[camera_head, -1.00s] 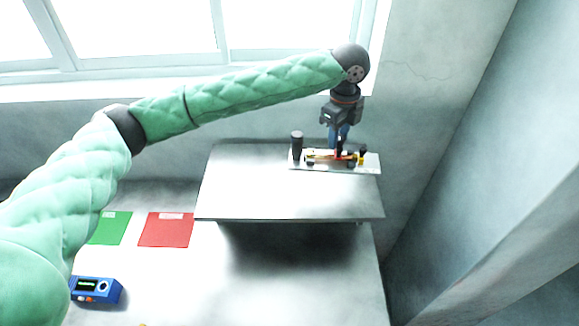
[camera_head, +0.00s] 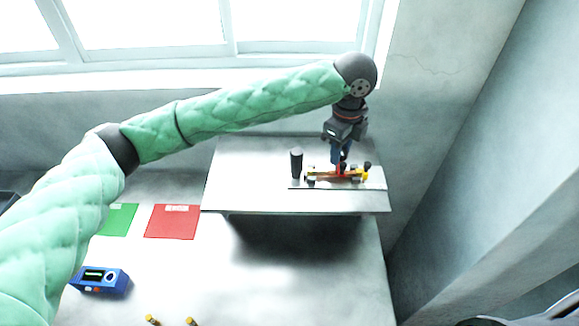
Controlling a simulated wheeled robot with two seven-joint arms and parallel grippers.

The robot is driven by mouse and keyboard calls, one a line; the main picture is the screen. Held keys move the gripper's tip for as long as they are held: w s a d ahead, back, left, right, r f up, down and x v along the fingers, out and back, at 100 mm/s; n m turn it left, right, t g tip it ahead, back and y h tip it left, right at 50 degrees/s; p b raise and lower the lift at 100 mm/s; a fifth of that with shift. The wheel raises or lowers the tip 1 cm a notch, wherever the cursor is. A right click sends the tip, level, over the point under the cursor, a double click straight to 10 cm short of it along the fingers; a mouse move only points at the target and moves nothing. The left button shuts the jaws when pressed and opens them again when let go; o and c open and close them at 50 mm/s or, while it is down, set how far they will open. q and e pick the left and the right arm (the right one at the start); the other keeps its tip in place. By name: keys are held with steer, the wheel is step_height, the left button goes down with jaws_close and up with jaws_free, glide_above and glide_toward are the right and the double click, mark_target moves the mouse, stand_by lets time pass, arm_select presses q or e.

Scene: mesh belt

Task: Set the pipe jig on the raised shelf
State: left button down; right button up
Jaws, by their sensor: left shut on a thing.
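The pipe jig (camera_head: 318,183) shows as a pale flat plate with a dark upright cylinder (camera_head: 296,163) at its left end and red, orange, yellow and black parts along it. It is level, at the right front part of the raised shelf (camera_head: 245,180); I cannot tell whether it touches the shelf top. My left gripper (camera_head: 341,168) points down from above and is shut on the jig near its middle, partly hiding its parts. My right gripper is not in view; a dark piece of my own body shows at the bottom right corner.
A green sheet (camera_head: 118,220) and a red sheet (camera_head: 172,222) lie on the table left of the shelf. A blue device (camera_head: 100,280) with a screen sits in front of them. Two small yellow-ended pieces (camera_head: 152,320) are at the bottom edge. The shelf's left part is clear.

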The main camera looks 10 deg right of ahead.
arm_select(q)
steer(key=w+a+f+b, duration=0.1)
steer(key=w+a+f, duration=0.1)
steer(key=f, duration=0.1)
steer(key=w+a+f+b, duration=0.1)
steer(key=w+a+f, duration=0.2)
steer(key=w+a+f+b, duration=0.1)
steer(key=w+a+f, duration=0.1)
steer(key=a+f, duration=0.1)
steer(key=shift+w+a+f, duration=0.15)
steer(key=shift+w+f, duration=0.2)
steer(key=shift+f, duration=0.25)
steer(key=shift+f+b, duration=0.3)
steer(key=c, duration=1.1)
jaws_free()
steer(key=shift+f, duration=0.1)
